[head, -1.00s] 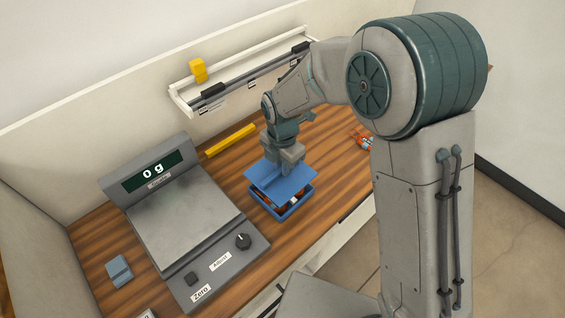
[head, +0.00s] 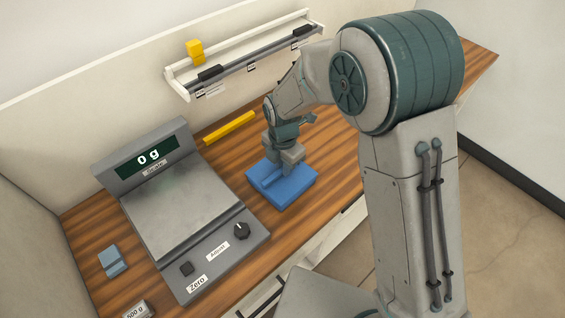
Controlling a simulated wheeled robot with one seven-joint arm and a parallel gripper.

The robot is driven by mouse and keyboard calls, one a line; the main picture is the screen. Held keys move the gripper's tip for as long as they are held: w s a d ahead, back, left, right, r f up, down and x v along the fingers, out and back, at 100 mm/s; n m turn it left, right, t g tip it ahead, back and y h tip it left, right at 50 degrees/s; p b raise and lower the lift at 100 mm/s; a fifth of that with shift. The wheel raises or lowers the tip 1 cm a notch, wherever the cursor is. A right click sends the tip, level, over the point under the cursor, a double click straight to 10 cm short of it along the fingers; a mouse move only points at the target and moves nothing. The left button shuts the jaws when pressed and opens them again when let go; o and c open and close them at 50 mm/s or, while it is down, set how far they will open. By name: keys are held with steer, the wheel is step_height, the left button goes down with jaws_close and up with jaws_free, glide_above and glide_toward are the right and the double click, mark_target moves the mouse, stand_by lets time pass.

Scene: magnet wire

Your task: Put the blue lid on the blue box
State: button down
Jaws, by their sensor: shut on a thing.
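The blue lid (head: 295,191) lies over the blue box (head: 287,206) on the wooden bench, right of the scale. The lid covers the box opening, so its contents are hidden. I cannot tell whether the lid is fully seated all round. My gripper (head: 279,168) points down over the lid and is shut on it; the fingertips are partly hidden by the gripper body.
A grey scale (head: 175,205) reading 0 g stands left of the box. A yellow bar (head: 230,128) lies behind. A small blue-grey block (head: 112,261) and a 500 g weight (head: 137,311) lie at the left. A wall rack (head: 245,58) holds a yellow piece (head: 195,51).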

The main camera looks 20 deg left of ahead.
steer(key=shift+f, duration=0.3)
stand_by(0.5)
steer(key=c, duration=1.3)
jaws_free()
steer(key=shift+c, duration=0.2)
steer(key=shift+r+p, duration=2.45)
steer(key=shift+r, duration=1.55)
